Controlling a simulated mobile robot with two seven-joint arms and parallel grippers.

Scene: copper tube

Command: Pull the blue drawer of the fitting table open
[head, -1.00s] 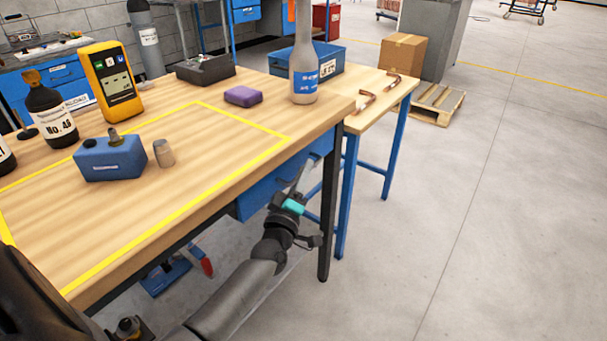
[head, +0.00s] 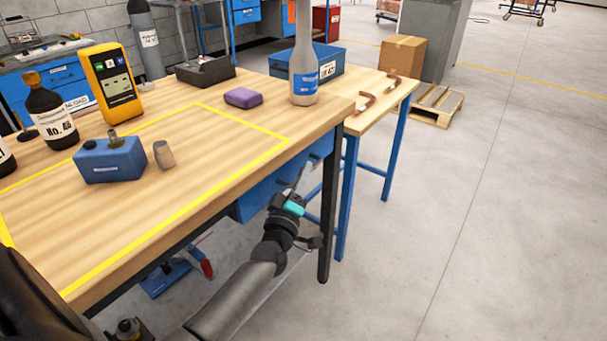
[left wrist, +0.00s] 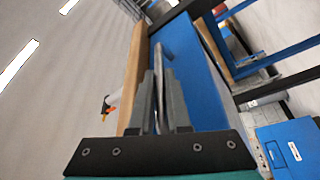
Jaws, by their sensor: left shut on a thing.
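The fitting table (head: 215,150) has a wooden top with a yellow outlined area. Its blue drawer (head: 262,196) sits under the top at the near right side, and its front looks about level with the table's edge. My left gripper (head: 303,177) reaches up from below to the drawer front, beside the black table leg. In the left wrist view, the gripper (left wrist: 160,82) is shut on the drawer's handle, a thin grey bar between the fingers, close to the blue drawer front (left wrist: 200,90). The handle is mostly hidden in the head view. My right gripper is not in view.
On the tabletop stand a grey bottle (head: 304,85), a purple block (head: 243,97), a blue block (head: 110,160), a yellow meter (head: 112,82) and a dark bottle (head: 50,117). A smaller table with copper tubes (head: 367,102) adjoins behind. The floor (head: 480,220) to the right is clear.

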